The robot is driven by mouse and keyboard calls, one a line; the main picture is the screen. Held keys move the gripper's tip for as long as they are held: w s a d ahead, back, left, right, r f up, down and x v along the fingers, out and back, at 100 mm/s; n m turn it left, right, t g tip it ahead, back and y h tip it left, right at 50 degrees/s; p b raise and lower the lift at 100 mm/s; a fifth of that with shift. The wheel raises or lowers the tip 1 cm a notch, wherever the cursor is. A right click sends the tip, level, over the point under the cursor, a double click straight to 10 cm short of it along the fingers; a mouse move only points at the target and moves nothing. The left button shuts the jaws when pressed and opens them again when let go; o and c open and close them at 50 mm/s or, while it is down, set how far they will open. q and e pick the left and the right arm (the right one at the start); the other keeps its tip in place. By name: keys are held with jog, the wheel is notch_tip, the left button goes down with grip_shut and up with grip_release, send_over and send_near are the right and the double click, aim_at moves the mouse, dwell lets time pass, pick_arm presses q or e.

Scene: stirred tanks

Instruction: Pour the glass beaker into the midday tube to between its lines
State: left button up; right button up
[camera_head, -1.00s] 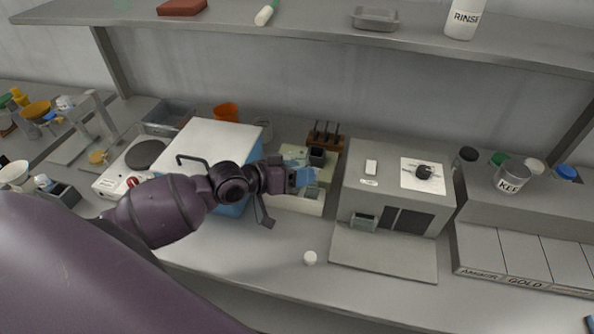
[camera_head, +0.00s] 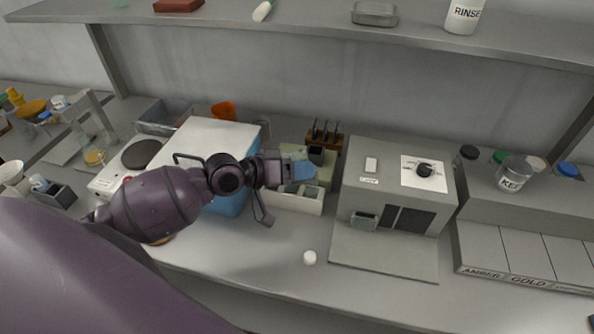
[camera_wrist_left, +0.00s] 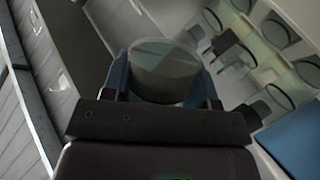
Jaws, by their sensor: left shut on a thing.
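My left gripper (camera_head: 300,168) is over the pale box behind the middle of the bench. The left wrist view shows its two blue fingers (camera_wrist_left: 163,85) shut on the glass beaker (camera_wrist_left: 165,62), a clear, round, greyish vessel. How much liquid it holds is unclear. In the head view the gripper mostly hides the beaker. Beyond the beaker, at right in the wrist view, is a greenish holder (camera_wrist_left: 262,55) with several dark round openings or tube tops. I cannot tell which one is the midday tube, and no fill lines are readable. My right gripper is not in view.
A blue-sided box with a white lid (camera_head: 215,143) stands left of the gripper. A grey machine with a dial (camera_head: 397,183) stands to its right. A pale open box (camera_head: 294,203) is below.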

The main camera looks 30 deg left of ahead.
pick_arm(q)
jog(key=shift+s+n+g+h+b, duration=0.1)
jog(key=shift+n+g+h+b, duration=0.3)
jog(key=shift+n+b, duration=0.7)
pick_arm(e)
jog(key=shift+w+f, duration=0.35)
jog(key=shift+f, duration=0.15)
pick_arm(q)
jog(key=shift+f+n+h, duration=0.15)
jog(key=shift+n+h, duration=0.25)
jog(key=shift+n, duration=0.3)
pick_arm(e)
jog(key=shift+f, duration=0.15)
pick_arm(q)
jog(key=shift+n+g, duration=0.5)
jog(key=shift+n, duration=0.1)
pick_arm(e)
jog(key=shift+f, duration=0.25)
pick_arm(q)
jog(key=shift+w+a+r+n+h, duration=0.15)
jog(key=shift+w+r+n+h, duration=0.1)
jog(key=shift+n+h, duration=0.3)
pick_arm(e)
jog(key=shift+r, duration=0.15)
pick_arm(q)
jog(key=shift+a, duration=0.1)
